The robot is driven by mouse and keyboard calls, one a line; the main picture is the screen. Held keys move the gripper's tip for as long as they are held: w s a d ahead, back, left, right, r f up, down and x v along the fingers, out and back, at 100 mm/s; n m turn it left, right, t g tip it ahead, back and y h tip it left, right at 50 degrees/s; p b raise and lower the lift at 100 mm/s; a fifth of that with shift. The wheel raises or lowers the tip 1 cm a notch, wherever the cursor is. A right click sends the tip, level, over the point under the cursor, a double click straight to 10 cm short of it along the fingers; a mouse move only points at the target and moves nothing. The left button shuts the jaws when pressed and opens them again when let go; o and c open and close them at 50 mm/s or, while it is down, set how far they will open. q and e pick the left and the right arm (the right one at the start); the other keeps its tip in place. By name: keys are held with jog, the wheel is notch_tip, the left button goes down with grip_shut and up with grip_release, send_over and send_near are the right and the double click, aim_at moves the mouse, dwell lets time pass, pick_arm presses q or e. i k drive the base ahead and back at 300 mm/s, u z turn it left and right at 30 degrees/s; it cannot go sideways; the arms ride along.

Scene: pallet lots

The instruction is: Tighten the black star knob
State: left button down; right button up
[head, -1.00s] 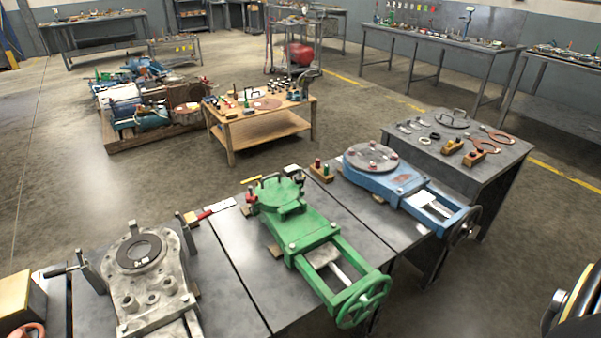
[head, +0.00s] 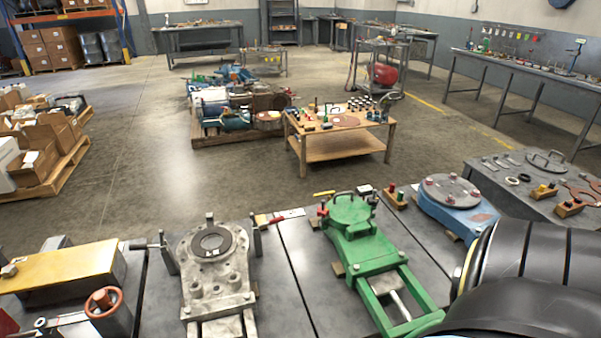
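I cannot make out a black star knob for certain in the head view. A bare grey metal valve body (head: 214,262) with a dark ring on top lies on the near bench, with upright clamp posts around it. A green valve (head: 358,238) lies to its right, and a blue valve (head: 455,207) with a grey round plate lies further right. At the left end are a yellow-topped block (head: 66,266) and a red-rimmed handwheel (head: 103,302). Neither gripper shows; only a black link of my arm fills the lower right corner and hides part of the blue valve.
The near grey bench (head: 285,306) has gaps between its sections. A wooden table (head: 337,147) with small parts stands behind it. A pallet of machinery (head: 240,132) and a pallet of boxes (head: 45,178) stand on the floor, with open floor between them.

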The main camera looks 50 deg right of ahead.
aim_at(371, 202)
jog(key=u, duration=1.25)
jog(key=k, duration=1.3)
jog(key=z, duration=1.75)
